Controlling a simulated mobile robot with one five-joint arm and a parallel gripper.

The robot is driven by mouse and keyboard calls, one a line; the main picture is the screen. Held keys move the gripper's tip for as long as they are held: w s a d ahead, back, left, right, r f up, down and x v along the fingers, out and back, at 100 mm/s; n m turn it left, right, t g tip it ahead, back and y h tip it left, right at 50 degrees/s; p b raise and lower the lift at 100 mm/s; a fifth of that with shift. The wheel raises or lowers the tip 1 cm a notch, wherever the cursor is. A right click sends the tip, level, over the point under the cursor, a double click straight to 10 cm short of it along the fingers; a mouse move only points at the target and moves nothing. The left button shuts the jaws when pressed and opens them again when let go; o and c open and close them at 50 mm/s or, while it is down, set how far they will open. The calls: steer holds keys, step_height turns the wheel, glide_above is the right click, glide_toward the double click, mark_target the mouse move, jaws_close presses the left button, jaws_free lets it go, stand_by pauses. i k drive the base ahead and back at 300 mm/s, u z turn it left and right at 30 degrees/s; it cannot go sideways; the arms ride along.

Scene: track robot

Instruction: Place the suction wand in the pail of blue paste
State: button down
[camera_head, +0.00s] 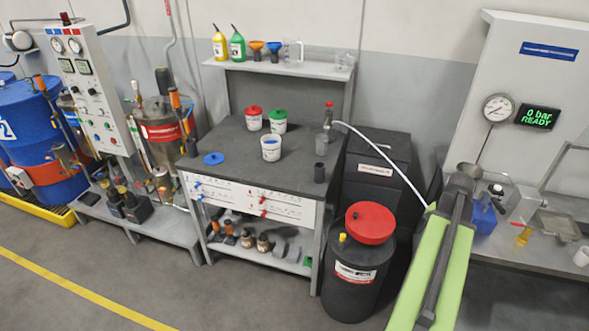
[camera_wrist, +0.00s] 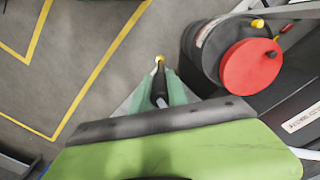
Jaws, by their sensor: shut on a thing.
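In the wrist view my gripper (camera_wrist: 160,92) is shut on a slim dark rod with a yellow tip (camera_wrist: 159,60), which looks like the suction wand. The tip shows above floor, left of the black drum. In the head view my arm hides the gripper and wand. The pail of blue paste (camera_head: 270,150) is a white, open pail standing upright on the dark workbench (camera_head: 235,140), well left of my arm. Its blue lid (camera_head: 213,158) lies left of it on the bench. A white hose (camera_head: 385,155) runs from a red-topped bottle (camera_head: 327,122) towards my arm.
A red-lidded pail (camera_head: 254,121) and a green-lidded pail (camera_head: 278,124) stand behind the open one. The black drum (camera_head: 347,292) with a red lid (camera_head: 370,223) stands between bench and arm. Floor in front is clear.

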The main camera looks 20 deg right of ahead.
mark_target(271, 156)
steer(key=z, duration=0.85)
steer(key=k, duration=0.1)
steer(key=u, duration=1.2)
steer(key=i, duration=0.95)
steer(key=u, duration=0.05)
